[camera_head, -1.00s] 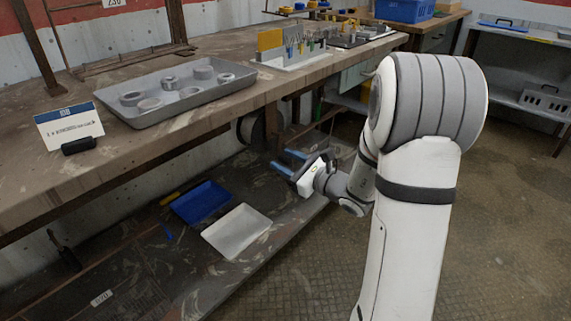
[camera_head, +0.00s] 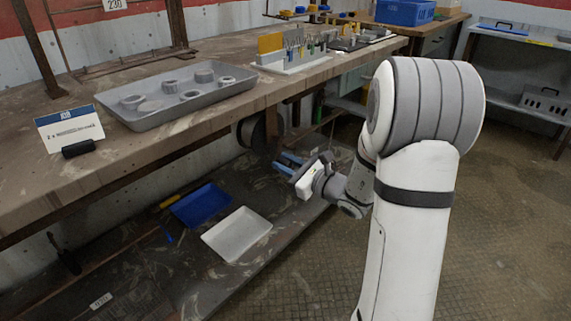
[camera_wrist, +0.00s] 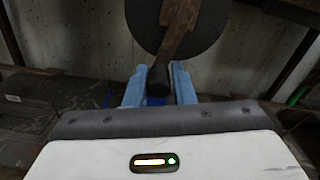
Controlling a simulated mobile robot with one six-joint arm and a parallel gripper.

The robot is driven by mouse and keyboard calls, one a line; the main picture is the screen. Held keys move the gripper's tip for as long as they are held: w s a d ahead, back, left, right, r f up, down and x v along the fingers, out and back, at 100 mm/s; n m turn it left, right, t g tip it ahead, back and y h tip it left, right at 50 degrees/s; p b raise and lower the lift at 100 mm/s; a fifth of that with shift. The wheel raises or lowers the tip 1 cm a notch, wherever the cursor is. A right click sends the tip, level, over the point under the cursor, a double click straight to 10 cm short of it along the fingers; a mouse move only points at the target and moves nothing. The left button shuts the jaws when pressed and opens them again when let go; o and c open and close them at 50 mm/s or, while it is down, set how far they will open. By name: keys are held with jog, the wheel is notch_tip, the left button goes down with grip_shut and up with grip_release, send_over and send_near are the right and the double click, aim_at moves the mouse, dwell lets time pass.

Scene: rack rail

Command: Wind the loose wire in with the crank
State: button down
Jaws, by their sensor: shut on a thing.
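A dark round reel (camera_wrist: 205,35) hangs under the workbench, and its edge shows in the head view (camera_head: 250,131). A brown crank arm (camera_wrist: 178,30) runs across the reel's face, with a dark crank handle (camera_wrist: 158,78) at its lower end. My gripper (camera_wrist: 158,86) has its two blue fingers on either side of the handle, shut on it. In the head view my gripper (camera_head: 286,162) is just right of and below the reel, under the bench edge. I cannot make out the loose wire in either view.
The workbench (camera_head: 215,120) overhangs the reel. On it are a grey tray (camera_head: 125,113) of round parts and a sign (camera_head: 70,130). On the low shelf are a blue bin (camera_head: 203,206) and a white bin (camera_head: 237,234). Floor at right is clear.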

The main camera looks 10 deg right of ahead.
jog(key=shift+a, duration=0.1)
jog(key=s+a+r+m+p, duration=0.35)
jog(key=r+m+p, duration=0.35)
jog(key=m+p, duration=1.25)
jog(key=w+d+r+m+p, duration=0.1)
jog(key=m+p, duration=0.2)
jog(key=p, duration=0.3)
jog(key=w+d+r+m+p, duration=0.1)
jog(key=r+m+p, duration=0.1)
jog(key=m+p, duration=0.2)
jog(key=w+d+r+m+p, duration=0.1)
jog(key=m+p, duration=0.3)
jog(key=p, duration=0.3)
jog(key=shift+w+d+r+m+p, duration=0.2)
jog(key=shift+d+r+m+p, duration=0.1)
jog(key=shift+r+p, duration=0.1)
jog(key=shift+w+d+f+m+p, duration=0.15)
jog(key=shift+d+m+p, duration=0.15)
jog(key=shift+m, duration=0.35)
jog(key=shift+w+d+f+m+p, duration=0.1)
jog(key=shift+w+d+m+p, duration=0.1)
jog(key=shift+m+p, duration=0.3)
